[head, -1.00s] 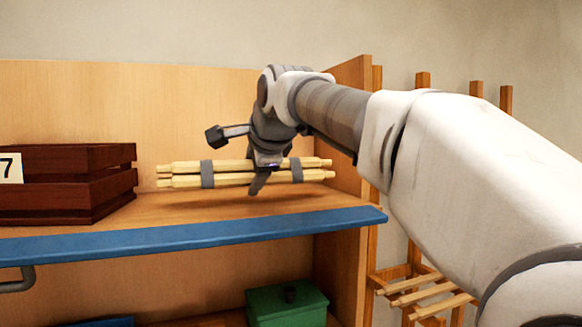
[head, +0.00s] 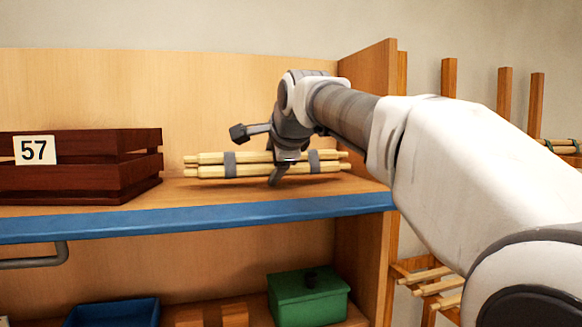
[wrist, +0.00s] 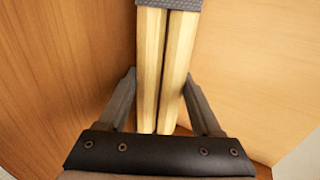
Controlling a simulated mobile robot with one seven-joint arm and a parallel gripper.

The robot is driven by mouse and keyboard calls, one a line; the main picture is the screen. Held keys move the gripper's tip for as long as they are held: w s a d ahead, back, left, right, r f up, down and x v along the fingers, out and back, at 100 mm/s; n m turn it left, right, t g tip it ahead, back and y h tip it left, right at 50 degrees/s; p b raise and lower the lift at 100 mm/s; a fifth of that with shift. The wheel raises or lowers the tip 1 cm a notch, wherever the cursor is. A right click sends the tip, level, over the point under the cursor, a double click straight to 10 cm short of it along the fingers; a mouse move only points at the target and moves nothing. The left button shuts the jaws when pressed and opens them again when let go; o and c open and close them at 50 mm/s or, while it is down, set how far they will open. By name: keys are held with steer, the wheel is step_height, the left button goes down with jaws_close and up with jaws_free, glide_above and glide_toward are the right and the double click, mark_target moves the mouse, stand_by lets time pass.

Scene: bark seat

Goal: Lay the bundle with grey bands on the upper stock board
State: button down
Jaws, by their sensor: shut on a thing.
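The bundle of pale wooden rods with two grey bands (head: 262,165) lies level, side to side, at the upper board in the head view. My gripper (head: 277,172) is shut on it between the bands. The upper stock board (head: 215,190) has a blue front edge. The bundle is at or just above its surface; I cannot tell whether it touches. In the wrist view the rods (wrist: 165,65) run between my two fingers (wrist: 162,105), with one grey band (wrist: 170,4) at the top edge.
A dark red slatted crate (head: 95,180) with a "57" label stands left of the bundle on the same board. The wooden side panel (head: 368,120) is close on the right. Below are a green box (head: 308,297) and a blue tray (head: 112,312). A rack (head: 448,80) stands farther right.

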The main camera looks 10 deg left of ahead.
step_height(320, 180, down, 2)
steer(key=shift+f+g, duration=0.25)
steer(key=shift+g, duration=0.05)
jaws_free()
steer(key=r+b+v, duration=0.1)
steer(key=b+v, duration=0.1)
steer(key=v, duration=1.7)
steer(key=shift+w+a, duration=0.2)
steer(key=shift+a, duration=0.2)
